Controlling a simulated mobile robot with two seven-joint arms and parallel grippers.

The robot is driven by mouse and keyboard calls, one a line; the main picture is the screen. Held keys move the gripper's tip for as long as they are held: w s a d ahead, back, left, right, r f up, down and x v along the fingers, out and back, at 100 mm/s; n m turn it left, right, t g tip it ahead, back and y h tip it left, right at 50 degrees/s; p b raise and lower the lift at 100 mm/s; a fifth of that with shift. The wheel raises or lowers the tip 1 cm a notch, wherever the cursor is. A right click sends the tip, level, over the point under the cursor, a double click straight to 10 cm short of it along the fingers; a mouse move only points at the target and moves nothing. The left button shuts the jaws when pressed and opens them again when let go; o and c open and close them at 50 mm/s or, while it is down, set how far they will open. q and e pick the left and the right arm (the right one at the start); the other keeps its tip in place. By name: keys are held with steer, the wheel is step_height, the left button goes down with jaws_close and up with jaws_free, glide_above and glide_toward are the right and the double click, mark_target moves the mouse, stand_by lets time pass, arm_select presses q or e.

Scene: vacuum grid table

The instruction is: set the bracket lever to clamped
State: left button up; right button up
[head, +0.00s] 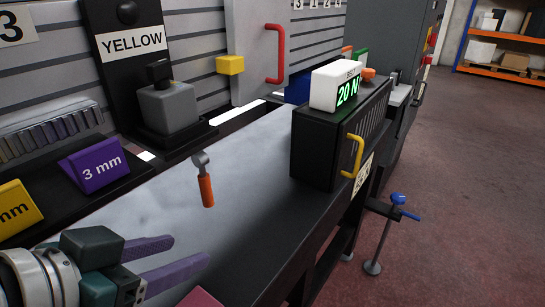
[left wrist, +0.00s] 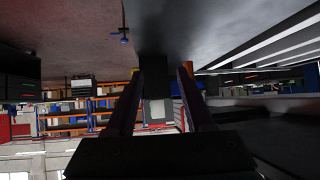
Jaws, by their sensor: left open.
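A blue-knobbed lever (head: 400,205) sits on a thin stand beside the table's right edge, next to a black bracket. It looks like the bracket lever, but its setting cannot be told. A small blue part, likely the same lever, shows in the left wrist view (left wrist: 122,38). My left gripper (head: 188,252) is at the lower left of the head view, its two purple fingers apart and empty, well left of the lever. The fingers also show in the left wrist view (left wrist: 160,75), with nothing held between them. My right gripper is not in view.
A black box (head: 325,150) with a yellow handle (head: 352,155) carries a white "20 N" display (head: 337,86). An orange-handled hammer (head: 205,185) lies on the grey table (head: 245,190). A purple "3 mm" block (head: 95,165) stands left. Floor right of the lever is clear.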

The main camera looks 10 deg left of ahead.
mark_target(201, 188)
arm_select(q)
steer(key=w+a+t+b, duration=0.1)
steer(key=w+t+b, duration=0.1)
steer(key=w+a+f+t+h+b, duration=0.1)
steer(key=w+t+b, duration=0.1)
steer(key=w+b, duration=0.1)
steer(key=w+a+f+t+b, duration=0.1)
steer(key=w+a+t+b, duration=0.1)
steer(key=t+b, duration=0.1)
steer(key=shift+w+f, duration=0.1)
steer(key=shift+w, duration=0.15)
steer(key=shift+w+n, duration=0.25)
steer(key=shift+n, duration=0.05)
steer(key=w+d+b, duration=0.1)
steer(key=w+d, duration=0.1)
steer(key=w, duration=0.7)
steer(key=shift+r+b, duration=0.2)
steer(key=shift+b, duration=0.15)
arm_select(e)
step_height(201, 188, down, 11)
arm_select(q)
steer(key=shift+w, duration=0.1)
steer(key=shift+c, duration=0.2)
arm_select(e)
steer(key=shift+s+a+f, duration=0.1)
arm_select(q)
jaws_close()
